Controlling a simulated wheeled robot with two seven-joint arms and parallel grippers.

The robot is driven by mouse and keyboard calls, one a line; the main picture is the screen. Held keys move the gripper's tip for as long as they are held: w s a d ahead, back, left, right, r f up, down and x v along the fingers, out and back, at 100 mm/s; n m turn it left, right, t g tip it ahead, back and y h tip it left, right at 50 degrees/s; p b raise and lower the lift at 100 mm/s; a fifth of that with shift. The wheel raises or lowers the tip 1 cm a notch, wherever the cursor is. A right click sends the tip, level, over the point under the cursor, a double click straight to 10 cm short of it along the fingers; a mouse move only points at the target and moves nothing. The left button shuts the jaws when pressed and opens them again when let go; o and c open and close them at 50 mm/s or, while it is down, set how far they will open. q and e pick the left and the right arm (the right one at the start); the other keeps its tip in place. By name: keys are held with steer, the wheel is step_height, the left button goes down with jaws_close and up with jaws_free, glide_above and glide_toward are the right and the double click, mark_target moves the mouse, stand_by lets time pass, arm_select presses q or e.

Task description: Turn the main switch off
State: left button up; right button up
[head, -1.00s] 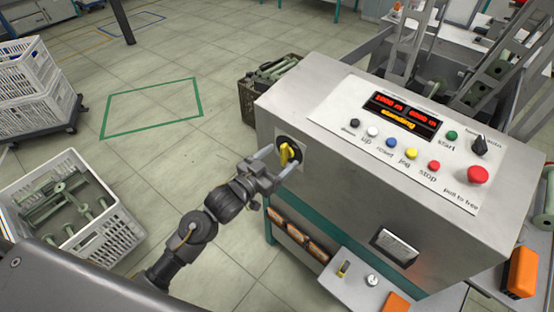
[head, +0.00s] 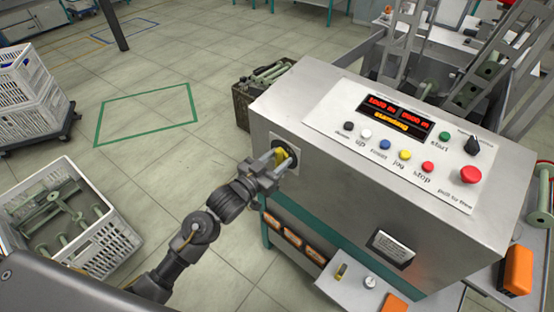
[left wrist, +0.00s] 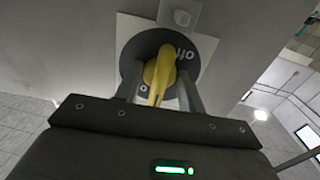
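The main switch is a yellow handle (head: 283,158) on a dark round dial, set in a pale plate on the left end of the grey machine cabinet. In the left wrist view the yellow handle (left wrist: 160,76) stands nearly upright. The word "off" shows at the dial's upper right, and a partly hidden label shows at its lower left. My left gripper (head: 279,164) is at the switch, with one finger on either side of the handle. In the left wrist view the fingers (left wrist: 160,88) appear apart from the handle, with gaps showing. My right gripper is out of view.
The control panel (head: 390,150) with several buttons and a lit red display tops the cabinet (head: 340,210). A small shelf (head: 365,285) juts out below. A white crate of bobbins (head: 105,245) stands on the floor at left. Floor between is clear.

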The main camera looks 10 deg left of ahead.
arm_select(q)
steer(key=c, duration=0.6)
steer(key=shift+o, duration=0.2)
steer(key=shift+r+n+p, duration=0.15)
steer(key=shift+n+p, duration=1.35)
steer(key=shift+n, duration=0.4)
